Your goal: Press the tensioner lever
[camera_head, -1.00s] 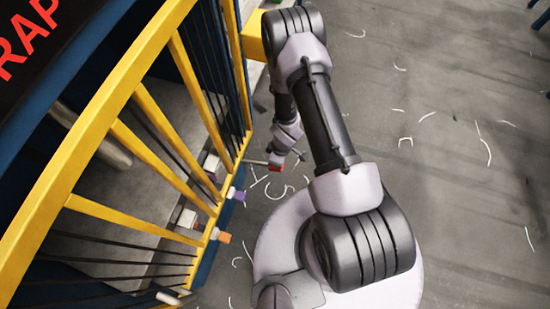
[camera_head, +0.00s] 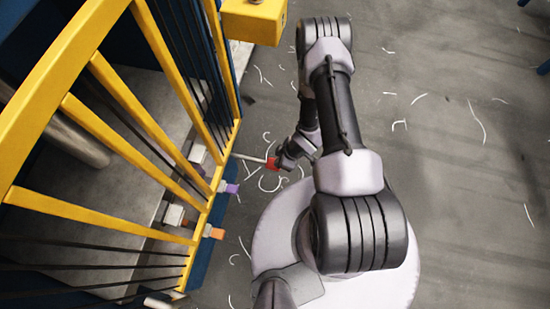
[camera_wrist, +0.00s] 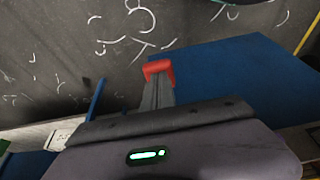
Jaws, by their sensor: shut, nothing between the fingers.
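The tensioner lever appears as a thin grey rod (camera_head: 249,158) with a red end (camera_head: 272,163), sticking out to the right from the side of the yellow loom frame in the head view. My gripper (camera_head: 282,163) is shut and empty, with its tip right beside the red end. In the wrist view the red end (camera_wrist: 157,67) sits just past the tips of my shut gripper (camera_wrist: 158,88). Whether they touch cannot be told. The rod itself is hidden or indistinct in the wrist view.
The yellow loom frame (camera_head: 142,97) fills the left, with purple (camera_head: 229,188) and orange (camera_head: 215,233) ended pieces below the lever. A yellow box (camera_head: 253,20) juts out at the top. A blue surface (camera_wrist: 235,75) lies right in the wrist view. The floor at right holds scattered white threads.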

